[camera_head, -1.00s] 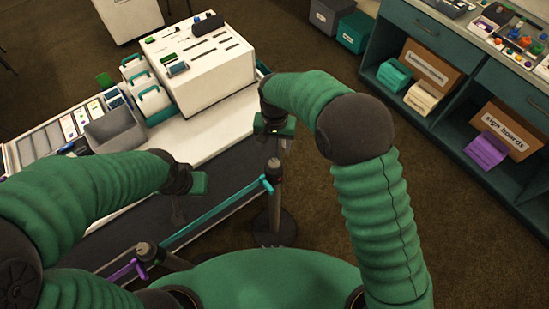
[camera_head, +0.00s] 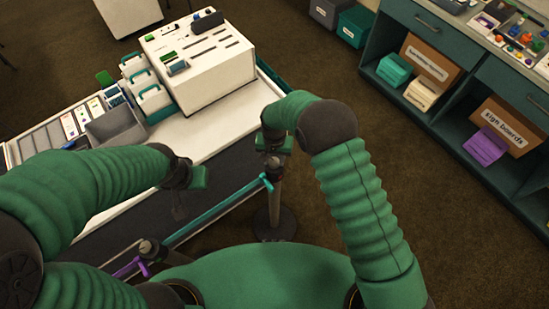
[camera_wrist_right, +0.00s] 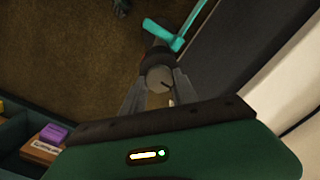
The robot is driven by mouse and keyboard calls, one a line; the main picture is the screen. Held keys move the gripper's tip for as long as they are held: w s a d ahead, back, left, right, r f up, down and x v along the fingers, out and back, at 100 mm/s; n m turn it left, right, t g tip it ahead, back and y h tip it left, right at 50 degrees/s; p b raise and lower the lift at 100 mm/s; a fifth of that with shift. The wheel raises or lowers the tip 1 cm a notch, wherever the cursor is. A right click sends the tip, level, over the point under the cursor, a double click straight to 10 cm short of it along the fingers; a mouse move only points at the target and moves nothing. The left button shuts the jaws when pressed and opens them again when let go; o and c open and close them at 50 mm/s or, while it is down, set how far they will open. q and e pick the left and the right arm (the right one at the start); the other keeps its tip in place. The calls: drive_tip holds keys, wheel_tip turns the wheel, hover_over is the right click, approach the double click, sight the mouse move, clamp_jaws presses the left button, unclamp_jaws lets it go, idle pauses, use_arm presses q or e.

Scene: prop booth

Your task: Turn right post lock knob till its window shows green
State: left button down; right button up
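The right post (camera_head: 273,205) stands upright on a round dark base, with a teal belt end at its side. Its top is mostly covered by my right gripper (camera_head: 273,152) in the head view. In the right wrist view, the round grey knob (camera_wrist_right: 159,79) with a dark mark sits between the two fingers of that gripper (camera_wrist_right: 159,88). The fingers are apart, one on each side of the knob; I cannot tell whether they touch it. I cannot make out the lock's window or its colour. My left gripper (camera_head: 180,196) hangs left of the post, its fingers unclear.
A second post (camera_head: 150,250) with a purple strap stands at lower left. A teal belt (camera_head: 212,212) runs toward the right post. Behind is a white counter (camera_head: 205,128) with a large white box (camera_head: 205,72). Shelves (camera_head: 455,125) stand at right; the brown floor between is clear.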

drive_tip(key=shift+a, duration=0.1)
clamp_jaws()
drive_tip(key=shift+n, duration=0.5)
drive_tip(key=n+b, duration=0.1)
drive_tip(key=n, duration=0.2)
drive_tip(key=shift+b, duration=0.3)
drive_tip(key=n+b, duration=0.1)
drive_tip(key=n, duration=0.2)
drive_tip(key=shift+n, duration=0.3)
drive_tip(key=n, duration=0.9)
drive_tip(key=shift+r+b, duration=0.1)
drive_tip(key=shift+b, duration=0.25)
drive_tip(key=shift+w+n, duration=0.1)
drive_tip(key=shift+n, duration=0.3)
